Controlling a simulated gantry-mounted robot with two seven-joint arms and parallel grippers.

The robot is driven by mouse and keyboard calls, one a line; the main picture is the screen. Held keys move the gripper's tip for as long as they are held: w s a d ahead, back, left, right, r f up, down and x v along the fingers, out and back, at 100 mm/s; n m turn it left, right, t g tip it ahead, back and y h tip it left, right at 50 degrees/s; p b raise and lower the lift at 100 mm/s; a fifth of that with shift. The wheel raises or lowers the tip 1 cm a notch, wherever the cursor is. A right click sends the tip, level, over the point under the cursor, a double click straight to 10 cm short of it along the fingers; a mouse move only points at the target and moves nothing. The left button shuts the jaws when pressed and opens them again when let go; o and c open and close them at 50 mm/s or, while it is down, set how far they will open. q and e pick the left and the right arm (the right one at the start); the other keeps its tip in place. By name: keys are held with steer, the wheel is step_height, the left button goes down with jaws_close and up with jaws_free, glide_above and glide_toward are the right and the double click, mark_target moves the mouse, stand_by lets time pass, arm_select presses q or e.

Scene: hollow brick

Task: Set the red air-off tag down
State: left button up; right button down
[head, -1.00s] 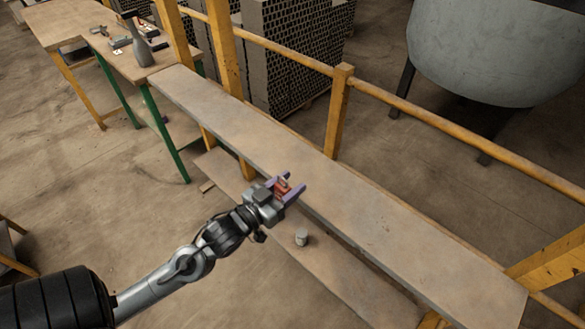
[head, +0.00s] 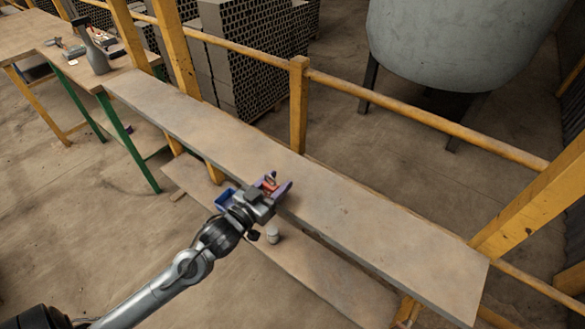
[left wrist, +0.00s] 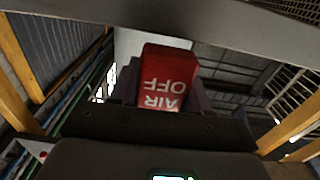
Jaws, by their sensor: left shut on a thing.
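The red air-off tag (head: 269,184) is between the purple fingers of my left gripper (head: 277,188). In the left wrist view the tag (left wrist: 168,78) shows its red face with the white words "AIR OFF" upside down, and the gripper (left wrist: 160,85) is shut on it. In the head view the gripper is at the near edge of the long plank bench (head: 350,215); I cannot tell whether the tag touches the bench. My right gripper is not in view.
The bench top is bare to both sides of the gripper. A lower shelf (head: 320,285) holds a small pale can (head: 272,236) and a blue container (head: 226,198) shows beside my wrist. A yellow rail (head: 400,110) runs behind the bench.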

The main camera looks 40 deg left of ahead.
arm_select(q)
steer(key=w, duration=0.5)
steer(key=w+b, duration=0.1)
steer(key=w, duration=0.1)
steer(key=shift+w+a, duration=0.25)
steer(key=shift+w, duration=0.15)
steer(key=shift+f, duration=0.3)
steer(key=shift+s, duration=0.15)
steer(key=shift+f, duration=0.15)
steer(key=o, duration=1)
steer(key=shift+o, duration=0.2)
